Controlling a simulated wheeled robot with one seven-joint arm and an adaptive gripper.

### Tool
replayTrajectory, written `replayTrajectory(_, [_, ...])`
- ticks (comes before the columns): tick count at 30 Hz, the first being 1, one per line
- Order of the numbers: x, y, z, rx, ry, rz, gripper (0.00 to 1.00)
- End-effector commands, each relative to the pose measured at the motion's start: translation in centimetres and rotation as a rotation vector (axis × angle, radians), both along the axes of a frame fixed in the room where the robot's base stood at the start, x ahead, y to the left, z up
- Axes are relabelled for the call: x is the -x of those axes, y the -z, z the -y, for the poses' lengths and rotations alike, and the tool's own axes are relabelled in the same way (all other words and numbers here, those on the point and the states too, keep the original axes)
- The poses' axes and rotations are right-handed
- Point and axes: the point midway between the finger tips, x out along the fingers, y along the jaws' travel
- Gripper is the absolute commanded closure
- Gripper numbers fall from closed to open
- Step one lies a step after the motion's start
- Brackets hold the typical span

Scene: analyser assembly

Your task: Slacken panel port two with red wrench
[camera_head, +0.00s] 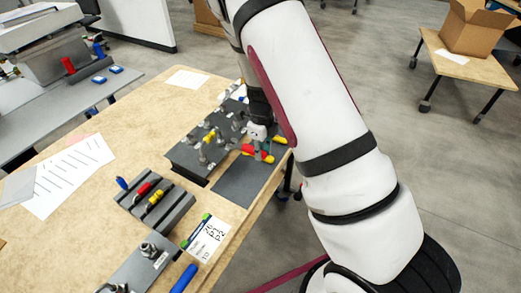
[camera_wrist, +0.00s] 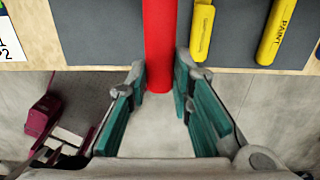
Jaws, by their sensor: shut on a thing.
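A red handle (camera_wrist: 160,45), which looks like the red wrench's, runs up the middle of the wrist view. My gripper (camera_wrist: 160,85) is shut on its near end, with one teal-padded finger on either side. The wrench's head is out of that view. In the head view my gripper (camera_head: 257,132) is low over the table's right edge, beside the dark panel block (camera_head: 187,157) with several metal fittings. A bit of red (camera_head: 268,158) shows just below it. I cannot read which fitting is port two.
Yellow paint markers (camera_wrist: 202,30) lie right of the red handle on a dark mat (camera_head: 238,187). A dark rack (camera_head: 172,217) with red and yellow tools, a label card (camera_head: 205,238) and a metal-fitted plate (camera_head: 140,268) are nearer. Papers (camera_head: 70,175) lie at left.

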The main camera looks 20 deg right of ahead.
Motion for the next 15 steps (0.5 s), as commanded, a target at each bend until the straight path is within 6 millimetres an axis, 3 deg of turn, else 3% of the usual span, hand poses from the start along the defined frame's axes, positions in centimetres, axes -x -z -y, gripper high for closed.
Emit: replayTrajectory(15, [2.3, -2.2, 1.7, 0.0, 0.0, 0.001, 1.0])
